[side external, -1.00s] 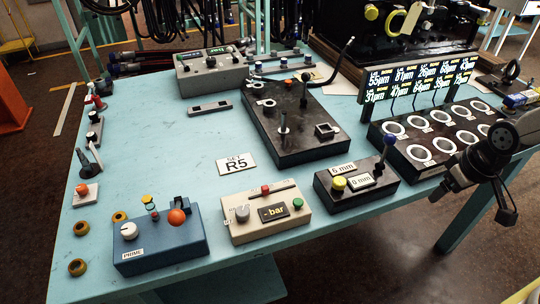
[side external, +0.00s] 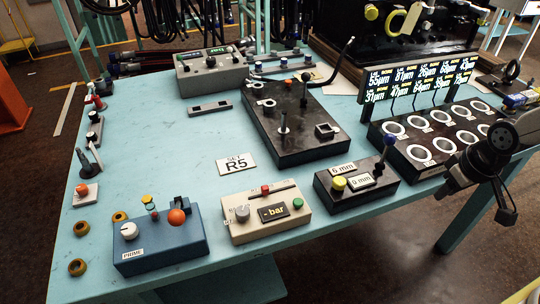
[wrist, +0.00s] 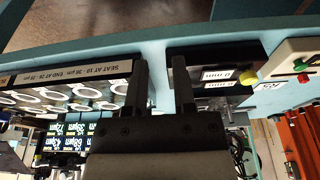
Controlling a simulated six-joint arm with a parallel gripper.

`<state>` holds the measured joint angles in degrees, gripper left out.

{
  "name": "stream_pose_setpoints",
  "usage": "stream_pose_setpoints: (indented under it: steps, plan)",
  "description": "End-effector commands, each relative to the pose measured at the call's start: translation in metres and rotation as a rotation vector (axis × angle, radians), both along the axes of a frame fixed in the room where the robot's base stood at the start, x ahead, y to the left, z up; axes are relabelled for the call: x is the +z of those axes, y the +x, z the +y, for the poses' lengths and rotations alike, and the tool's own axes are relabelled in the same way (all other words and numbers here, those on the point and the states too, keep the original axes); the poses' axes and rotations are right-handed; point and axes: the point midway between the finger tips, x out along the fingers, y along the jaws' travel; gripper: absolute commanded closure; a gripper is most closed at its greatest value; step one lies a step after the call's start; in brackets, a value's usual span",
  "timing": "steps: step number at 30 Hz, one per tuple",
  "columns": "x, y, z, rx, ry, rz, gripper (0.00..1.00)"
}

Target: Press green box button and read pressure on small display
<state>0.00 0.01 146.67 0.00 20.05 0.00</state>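The beige box (side external: 250,228) stands at the table's front edge in the side view. It has a green button (side external: 298,204) at right, a red button (side external: 265,190), a grey knob (side external: 242,213) and a small dark display (side external: 273,212) reading "- bar", with no number. In the wrist view, part of the beige box (wrist: 290,52) shows at upper right with its green button (wrist: 303,78). My gripper (wrist: 161,62) is open and empty, its two dark fingers apart. In the side view the end of my arm (side external: 475,170) hangs at the right table edge, well away from the box.
A black box (side external: 350,197) with a yellow button and a blue-topped lever stands between my gripper and the beige box. A blue box (side external: 165,250) labelled PRIME is left of it. A black ring block (side external: 420,165) with lit displays is beside my arm. The table's middle left is clear.

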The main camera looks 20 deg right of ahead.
Motion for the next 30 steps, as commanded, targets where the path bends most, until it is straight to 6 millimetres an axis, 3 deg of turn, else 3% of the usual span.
stream_pose_setpoints:
  steps: [1, 3, 30]
  plan:
    - [0.0000, 0.0000, 0.0000, 0.000, 0.000, 0.000, 0.86]
    - [0.0000, 0.0000, 0.0000, 0.000, 0.000, 0.000, 1.00]
    - [0.0000, 0.0000, 0.0000, 0.000, 0.000, 0.000, 1.00]
